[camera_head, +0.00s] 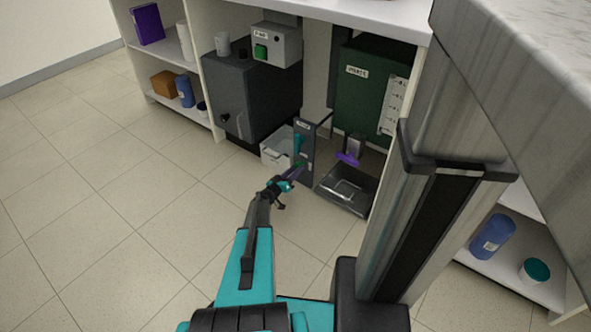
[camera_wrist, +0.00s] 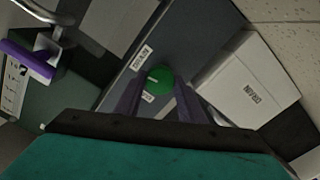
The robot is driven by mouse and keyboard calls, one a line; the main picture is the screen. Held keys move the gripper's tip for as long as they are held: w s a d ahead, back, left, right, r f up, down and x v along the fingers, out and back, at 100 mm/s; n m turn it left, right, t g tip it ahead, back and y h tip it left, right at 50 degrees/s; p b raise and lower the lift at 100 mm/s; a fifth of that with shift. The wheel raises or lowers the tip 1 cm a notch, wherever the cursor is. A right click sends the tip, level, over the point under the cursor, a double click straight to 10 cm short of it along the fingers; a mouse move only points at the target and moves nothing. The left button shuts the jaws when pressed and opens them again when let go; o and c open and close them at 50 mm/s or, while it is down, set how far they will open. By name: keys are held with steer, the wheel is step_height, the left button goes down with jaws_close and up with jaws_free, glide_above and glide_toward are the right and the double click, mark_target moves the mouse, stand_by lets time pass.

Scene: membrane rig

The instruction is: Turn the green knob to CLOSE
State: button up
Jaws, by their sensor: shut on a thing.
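The green knob (camera_wrist: 159,82) is on a dark grey panel (camera_wrist: 190,40) in the wrist view, with a short pale mark on its face. A white label (camera_wrist: 141,57) sits above left of it and another, partly covered, just below; I cannot read them surely. My gripper (camera_wrist: 158,92) has its purple fingers on both sides of the knob and is shut on it. In the head view my gripper (camera_head: 293,172) reaches the narrow upright panel (camera_head: 307,150), where only a little green of the knob (camera_head: 299,164) shows.
A white box marked DRAIN (camera_wrist: 245,82) stands beside the panel. A grey unit (camera_head: 245,95) stands left. The floor in front is clear.

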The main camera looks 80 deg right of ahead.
steer(key=shift+s+n+p, duration=0.1)
steer(key=shift+n+p, duration=1.7)
steer(key=shift+p, duration=1.15)
steer(key=shift+n, duration=0.7)
